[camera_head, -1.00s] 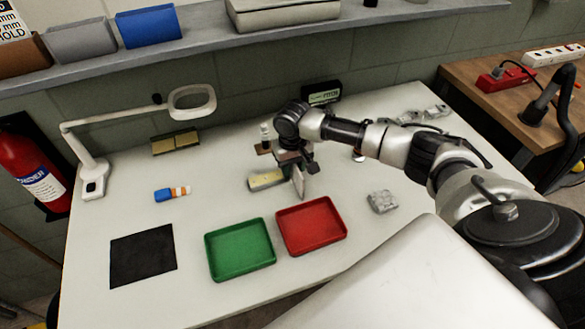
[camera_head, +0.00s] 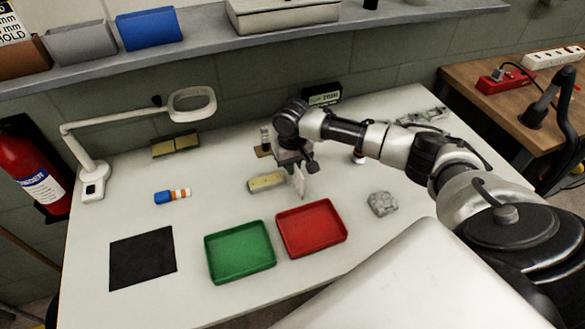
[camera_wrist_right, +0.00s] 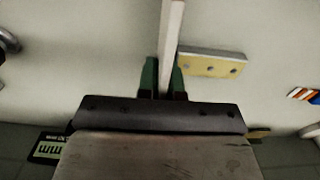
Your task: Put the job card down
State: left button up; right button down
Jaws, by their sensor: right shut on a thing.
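My right gripper (camera_head: 297,166) is shut on a thin pale card, the job card (camera_head: 299,183), which hangs edge-on from it above the white bench behind the red tray. In the right wrist view the job card (camera_wrist_right: 172,38) stands out between the green fingertips (camera_wrist_right: 164,80) and shows as a narrow strip. I cannot tell whether its lower edge touches the bench. A yellow-topped block with holes (camera_head: 266,181) lies just left of the card; it also shows in the right wrist view (camera_wrist_right: 211,64). My left gripper is not in view.
A red tray (camera_head: 344,238) and a green tray (camera_head: 240,278) sit at the front, with a black mat (camera_head: 143,257) to their left. A blue-and-orange item (camera_head: 172,196), a lamp (camera_head: 92,172) and a grey lump (camera_head: 382,203) stand around.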

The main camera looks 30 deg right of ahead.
notch_tip(320, 180, up, 3)
jog(key=shift+r, duration=0.15)
jog(key=s+d+r+b, duration=0.1)
jog(key=s+d+r, duration=0.4)
jog(key=s, duration=0.5)
jog(key=shift+d+r, duration=0.3)
jog(key=shift+r, duration=0.55)
jog(key=s+a+n, duration=0.1)
jog(key=s+a, duration=0.1)
jog(key=a, duration=0.7)
jog(key=s+a+n, duration=0.1)
jog(key=s+a, duration=0.2)
jog(key=a, duration=0.7)
jog(key=shift+r+n, duration=0.3)
jog(key=shift+s+a, duration=0.1)
